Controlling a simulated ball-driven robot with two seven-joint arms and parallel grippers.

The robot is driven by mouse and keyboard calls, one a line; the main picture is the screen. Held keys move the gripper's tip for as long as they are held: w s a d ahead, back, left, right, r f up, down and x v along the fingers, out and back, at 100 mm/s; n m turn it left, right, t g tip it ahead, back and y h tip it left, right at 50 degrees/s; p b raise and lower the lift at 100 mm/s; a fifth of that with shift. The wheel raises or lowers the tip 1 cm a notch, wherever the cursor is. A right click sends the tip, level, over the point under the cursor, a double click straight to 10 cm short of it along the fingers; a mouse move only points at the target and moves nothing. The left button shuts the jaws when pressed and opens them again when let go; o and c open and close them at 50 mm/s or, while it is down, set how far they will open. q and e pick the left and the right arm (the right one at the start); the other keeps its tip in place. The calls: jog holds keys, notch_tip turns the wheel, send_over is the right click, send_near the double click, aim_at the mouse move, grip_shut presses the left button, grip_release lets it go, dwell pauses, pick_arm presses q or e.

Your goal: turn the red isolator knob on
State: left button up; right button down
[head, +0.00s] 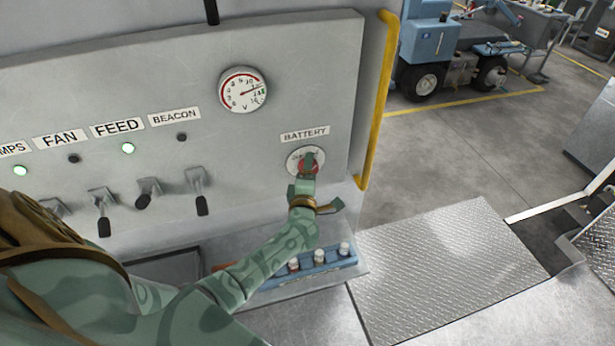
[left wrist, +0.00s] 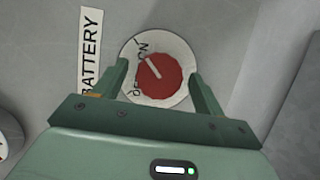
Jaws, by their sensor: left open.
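The red isolator knob (head: 308,165) sits on a round white plate under the BATTERY label (head: 305,134) on the grey panel. In the left wrist view the knob (left wrist: 152,76) shows a white pointer line slanting up-left. The ON lettering is at the plate's upper left and the partly covered OFF lettering lower left. The pointer lies between them, nearer ON. My left gripper (head: 306,178) is at the knob, and in the left wrist view its open fingers (left wrist: 158,78) stand on both sides of it, with gaps visible. My right gripper is not in view.
A round gauge (head: 243,89) is above left of the knob. A yellow handrail (head: 380,100) runs along the panel's right edge. A blue tray (head: 300,270) with small bottles is below.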

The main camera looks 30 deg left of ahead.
pick_arm(q)
jog(key=v, duration=1.6)
jog(key=shift+s, duration=0.15)
jog(key=s+d+f+m+g+h+b, duration=0.1)
jog(key=d+f+m+h, duration=0.3)
jog(key=f+m, duration=0.35)
jog(key=s+d+f+m+h+b, duration=0.1)
jog(key=d+f+m+h+b, duration=0.1)
jog(key=d+f+m+h, duration=0.35)
jog(key=s+f+m+g+b, duration=0.35)
jog(key=s+f, duration=0.25)
jog(key=f, duration=0.5)
jog(key=s+f+m+g+b, duration=0.2)
jog(key=s+f+m+g, duration=0.3)
jog(key=f, duration=0.7)
jog(key=s+a+f+m+g+b, duration=0.2)
jog(key=s+a+f+b, duration=0.2)
jog(key=s+f, duration=0.7)
jog(key=s+a+f+m+g+y+b, duration=0.1)
jog(key=s+a+f+m+g+b, duration=0.2)
jog(key=s+f+b, duration=0.6)
jog(key=s+a+f, duration=0.1)
jog(key=s+f, duration=0.2)
jog(key=s, duration=0.2)
jog(key=shift+g, duration=0.35)
